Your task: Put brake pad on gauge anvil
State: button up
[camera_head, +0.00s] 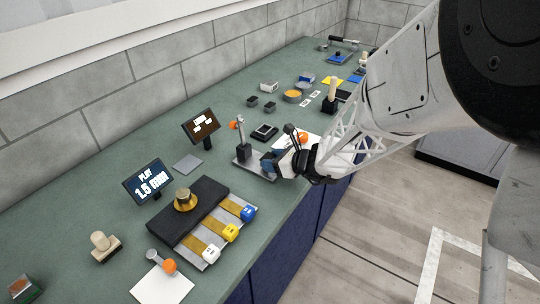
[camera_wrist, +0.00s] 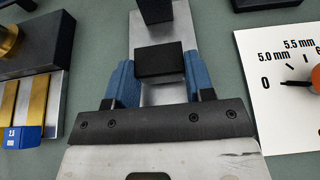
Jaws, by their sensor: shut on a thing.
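The brake pad (camera_wrist: 158,62) is a small black block between the blue fingertips of my gripper (camera_wrist: 158,80) in the wrist view. My gripper is shut on it, over the grey metal base plate (camera_wrist: 148,96) of the gauge. I cannot tell whether the pad touches the plate. In the head view my gripper (camera_head: 268,163) is beside the gauge's dark block (camera_head: 244,149), at the right end of its base plate (camera_head: 241,163); the pad is hard to make out there. The white dial card (camera_wrist: 262,60) shows its black pointer near 0.
A dark tray (camera_head: 190,215) with brass strips and white, yellow and blue tags stands nearer. A screen (camera_head: 147,182) reads "PLAY 1.5 mm"; another screen (camera_head: 201,126) stands behind. Several small parts fill the far bench.

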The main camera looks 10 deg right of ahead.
jog(key=shift+f, duration=0.3)
jog(key=shift+f, duration=0.15)
jog(key=o, duration=1)
jog(key=shift+r, duration=0.2)
jog(key=shift+v, duration=6)
jog(key=shift+a, duration=0.1)
